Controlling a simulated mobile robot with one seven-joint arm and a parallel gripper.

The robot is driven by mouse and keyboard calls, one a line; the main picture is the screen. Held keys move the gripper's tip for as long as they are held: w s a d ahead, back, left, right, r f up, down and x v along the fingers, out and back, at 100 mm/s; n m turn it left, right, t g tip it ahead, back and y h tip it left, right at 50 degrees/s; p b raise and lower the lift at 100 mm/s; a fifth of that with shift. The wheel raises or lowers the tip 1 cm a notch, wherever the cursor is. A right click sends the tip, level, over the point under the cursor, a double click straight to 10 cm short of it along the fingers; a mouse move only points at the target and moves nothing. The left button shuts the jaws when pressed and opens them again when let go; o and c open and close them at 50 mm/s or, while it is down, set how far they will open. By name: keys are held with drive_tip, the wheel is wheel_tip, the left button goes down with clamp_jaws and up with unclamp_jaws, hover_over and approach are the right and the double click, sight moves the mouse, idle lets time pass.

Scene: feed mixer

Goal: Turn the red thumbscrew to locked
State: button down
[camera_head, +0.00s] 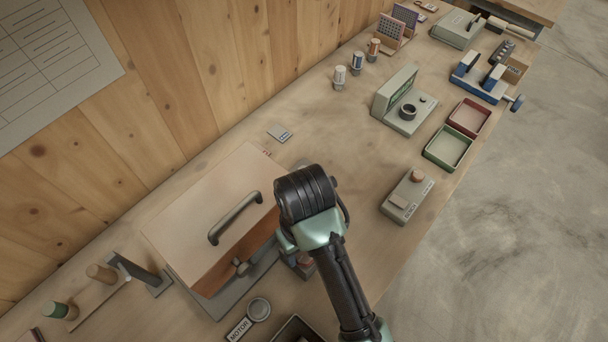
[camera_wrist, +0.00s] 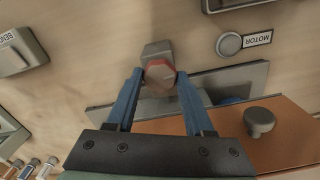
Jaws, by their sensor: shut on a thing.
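The red thumbscrew (camera_wrist: 159,72) shows in the wrist view as a faceted red knob on a grey block (camera_wrist: 157,49), beside the plate at the foot of the orange box. My gripper (camera_wrist: 158,80) is shut on it, with one blue finger against each side. No locked mark can be read near it. In the head view my arm's wrist covers most of that spot, and my gripper's fingers are hidden there.
The orange mixer box (camera_head: 210,225) has a handled lid (camera_head: 235,218) and a dark knob (camera_head: 241,267); the knob also shows in the wrist view (camera_wrist: 260,121). A round button (camera_head: 258,309) labelled MOTOR is close by. A switch box (camera_head: 407,197) stands to the right.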

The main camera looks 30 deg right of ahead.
drive_tip(key=m+p, duration=0.4)
drive_tip(key=shift+a+r+p, duration=0.1)
drive_tip(key=shift+r+p, duration=0.2)
drive_tip(key=shift+p, duration=0.1)
drive_tip(key=m+p, duration=0.3)
drive_tip(key=m, duration=0.1)
drive_tip(key=shift+p, duration=0.3)
drive_tip(key=m+p, duration=0.3)
drive_tip(key=m, duration=0.1)
drive_tip(key=shift+m, duration=0.3)
drive_tip(key=m+p, duration=0.2)
drive_tip(key=m, duration=0.2)
drive_tip(key=shift+w+f, duration=0.1)
drive_tip(key=m+p, duration=0.2)
drive_tip(key=m, duration=0.3)
drive_tip(key=m+p, duration=0.1)
drive_tip(key=m, duration=0.3)
drive_tip(key=shift+m, duration=0.3)
drive_tip(key=m+p, duration=0.1)
drive_tip(key=m, duration=0.4)
drive_tip(key=shift+w, duration=0.1)
drive_tip(key=shift+m+p, duration=0.55)
drive_tip(key=shift+m, duration=1.75)
drive_tip(key=shift+d+f, duration=0.1)
drive_tip(key=shift+d, duration=0.1)
